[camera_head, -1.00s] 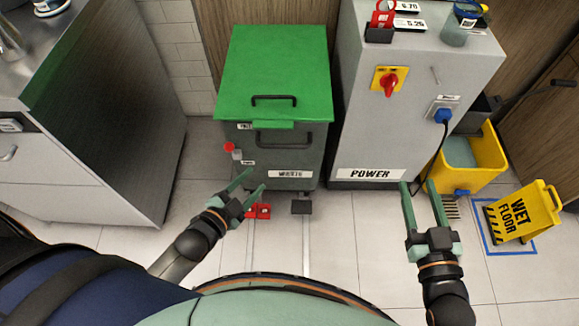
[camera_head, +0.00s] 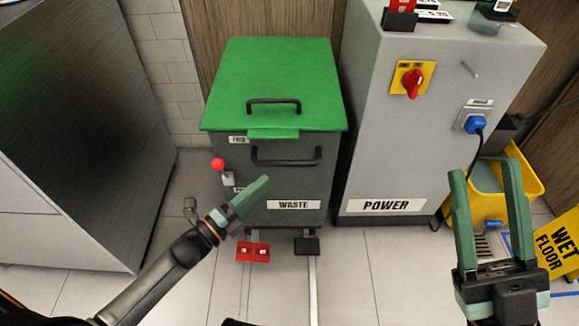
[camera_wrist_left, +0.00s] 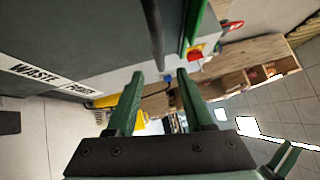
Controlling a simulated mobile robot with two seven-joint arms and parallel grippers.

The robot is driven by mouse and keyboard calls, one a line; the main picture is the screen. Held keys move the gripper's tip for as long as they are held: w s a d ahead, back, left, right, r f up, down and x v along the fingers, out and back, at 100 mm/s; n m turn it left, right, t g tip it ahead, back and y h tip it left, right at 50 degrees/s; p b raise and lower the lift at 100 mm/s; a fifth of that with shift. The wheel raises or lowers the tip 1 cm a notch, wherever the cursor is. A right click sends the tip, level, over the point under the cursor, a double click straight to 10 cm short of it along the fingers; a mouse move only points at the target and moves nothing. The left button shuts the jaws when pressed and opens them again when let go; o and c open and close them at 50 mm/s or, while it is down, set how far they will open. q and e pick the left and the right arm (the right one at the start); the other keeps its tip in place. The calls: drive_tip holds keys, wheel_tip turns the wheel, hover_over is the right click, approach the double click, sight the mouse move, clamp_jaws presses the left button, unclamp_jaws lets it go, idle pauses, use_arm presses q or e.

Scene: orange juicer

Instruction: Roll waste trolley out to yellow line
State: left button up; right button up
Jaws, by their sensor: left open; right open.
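The waste trolley (camera_head: 300,185) is a dark grey bin with a green lid (camera_head: 275,80), standing upright at the back between the steel cabinet and the power cabinet. A black handle (camera_head: 286,157) runs across its front, with another on the lid. A red-knobbed lever (camera_head: 218,165) sits at its left side and a red pedal (camera_head: 253,252) at its foot. My left gripper (camera_head: 262,187) is open and empty in front of the bin, below the handle. In the left wrist view the left gripper (camera_wrist_left: 157,85) points past the bin's WASTE label (camera_wrist_left: 38,72). My right gripper (camera_head: 487,180) is open and empty, in front of the power cabinet's right side.
The grey power cabinet (camera_head: 385,150) stands close at the bin's right. A steel cabinet (camera_head: 85,120) stands to the left. A yellow bucket (camera_head: 490,208) and a wet floor sign (camera_head: 562,245) are at right. Pale floor tracks (camera_head: 313,290) run forward from the bin over clear tiles.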

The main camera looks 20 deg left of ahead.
sight(289, 161)
use_arm(q)
drive_tip(key=b+x, duration=0.2)
drive_tip(key=x, duration=0.8)
clamp_jaws()
idle(1.2)
